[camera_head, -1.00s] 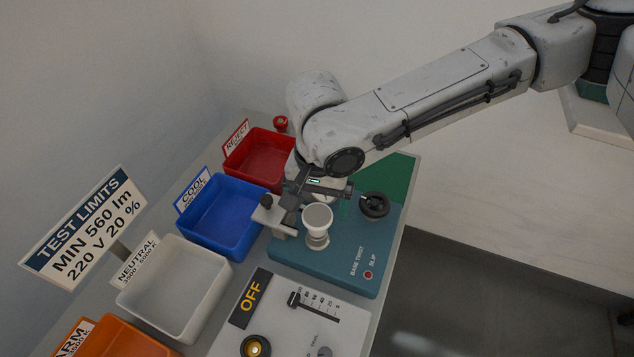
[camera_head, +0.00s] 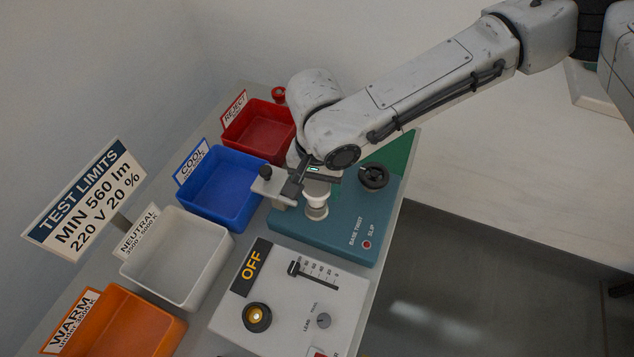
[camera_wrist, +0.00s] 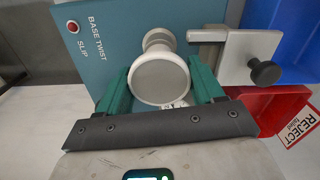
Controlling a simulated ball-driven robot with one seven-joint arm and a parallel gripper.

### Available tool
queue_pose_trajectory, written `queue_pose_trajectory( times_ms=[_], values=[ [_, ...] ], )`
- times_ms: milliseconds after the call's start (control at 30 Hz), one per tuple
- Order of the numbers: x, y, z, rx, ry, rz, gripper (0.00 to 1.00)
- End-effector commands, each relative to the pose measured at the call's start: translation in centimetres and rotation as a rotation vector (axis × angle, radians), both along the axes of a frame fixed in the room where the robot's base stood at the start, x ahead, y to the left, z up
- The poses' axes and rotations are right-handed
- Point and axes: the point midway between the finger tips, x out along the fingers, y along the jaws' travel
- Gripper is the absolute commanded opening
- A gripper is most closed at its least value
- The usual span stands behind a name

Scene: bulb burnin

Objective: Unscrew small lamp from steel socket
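The small lamp (camera_head: 316,188) is a pale piece with a round grey face. It stands upright in its socket (camera_head: 317,210) on the teal BASE TWIST block (camera_head: 335,240). In the wrist view the lamp's grey face (camera_wrist: 160,82) lies between my green fingers, with the paler socket (camera_wrist: 158,39) beyond. My gripper (camera_wrist: 162,88) is over the lamp, with its fingers apart, one on each side. They look very near the lamp's rim; I cannot make out firm contact. In the head view my gripper (camera_head: 316,177) partly covers the lamp's top.
A pale clamp (camera_head: 272,188) with a black knob stands close left of the lamp, and a black handwheel (camera_head: 374,177) right. Red (camera_head: 232,137), blue (camera_head: 187,190), white (camera_head: 131,258) and orange (camera_head: 70,346) bins line the left. The panel (camera_head: 230,318) reads OFF.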

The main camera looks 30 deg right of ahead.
Motion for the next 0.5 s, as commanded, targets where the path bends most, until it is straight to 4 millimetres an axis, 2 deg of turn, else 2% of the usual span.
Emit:
queue_pose_trajectory(
  times_ms=[67, 300, 500],
  values=[
    [0.0, 0.0, 0.01, 0.0, 0.0, 0.0, 0.59],
    [-0.01, -0.01, 0.01, 0.0, 0.0, 0.0, 0.36],
    [-0.04, 0.04, 0.23, 0.001, 0.001, 0.074, 0.34]
  ],
)
